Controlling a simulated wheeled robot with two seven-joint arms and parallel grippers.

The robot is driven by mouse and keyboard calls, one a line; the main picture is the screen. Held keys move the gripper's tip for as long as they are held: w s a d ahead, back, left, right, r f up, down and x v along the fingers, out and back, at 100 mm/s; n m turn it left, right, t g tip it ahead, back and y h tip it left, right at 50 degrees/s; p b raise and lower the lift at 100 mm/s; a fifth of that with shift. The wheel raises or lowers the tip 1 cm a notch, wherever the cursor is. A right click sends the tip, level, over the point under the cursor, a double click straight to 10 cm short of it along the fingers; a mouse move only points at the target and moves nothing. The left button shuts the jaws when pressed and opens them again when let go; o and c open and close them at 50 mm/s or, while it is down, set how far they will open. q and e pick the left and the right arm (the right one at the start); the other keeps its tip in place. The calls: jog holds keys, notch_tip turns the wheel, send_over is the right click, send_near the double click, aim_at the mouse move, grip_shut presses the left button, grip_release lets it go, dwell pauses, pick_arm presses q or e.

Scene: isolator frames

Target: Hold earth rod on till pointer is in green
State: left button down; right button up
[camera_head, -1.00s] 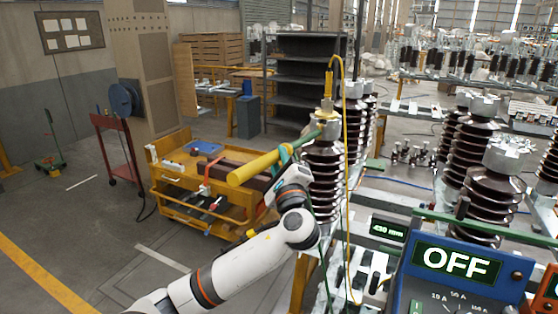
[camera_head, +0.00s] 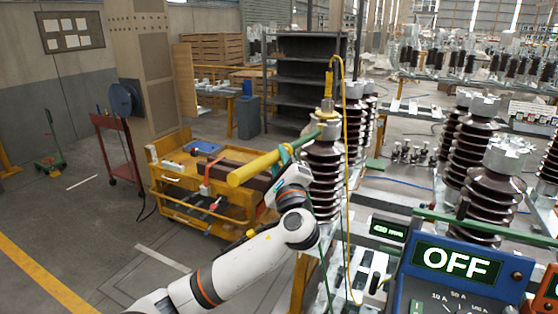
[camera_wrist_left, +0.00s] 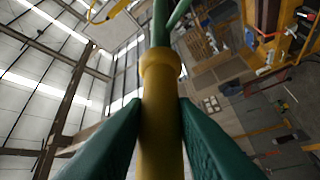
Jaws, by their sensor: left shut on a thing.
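The earth rod (camera_head: 255,168) has a thick yellow handle and a thinner green front part. My left gripper (camera_head: 286,154) is shut on it, with the rod tilted up to the right. The rod's green end lies at the metal cap (camera_head: 325,128) of the near brown insulator (camera_head: 323,175); I cannot tell if it touches. In the left wrist view the green fingers (camera_wrist_left: 158,110) close on both sides of the yellow rod (camera_wrist_left: 160,140), below its collar. I cannot make out a pointer or green zone. My right gripper is out of view.
A yellow clamp (camera_head: 328,85) with a yellow cable (camera_head: 346,150) stands on the insulator's cap. A blue box (camera_head: 460,270) reads OFF, and a small display (camera_head: 387,229) stands beside it. A yellow cart (camera_head: 165,190) is behind my arm. More brown insulators (camera_head: 490,195) stand right.

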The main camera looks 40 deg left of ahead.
pick_arm(q)
jog(key=shift+s+d, duration=0.35)
jog(key=shift+s, duration=0.35)
jog(key=s+d, duration=0.2)
jog(key=s, duration=0.6)
jog(key=shift+d+p, duration=0.2)
jog(key=shift+p, duration=0.2)
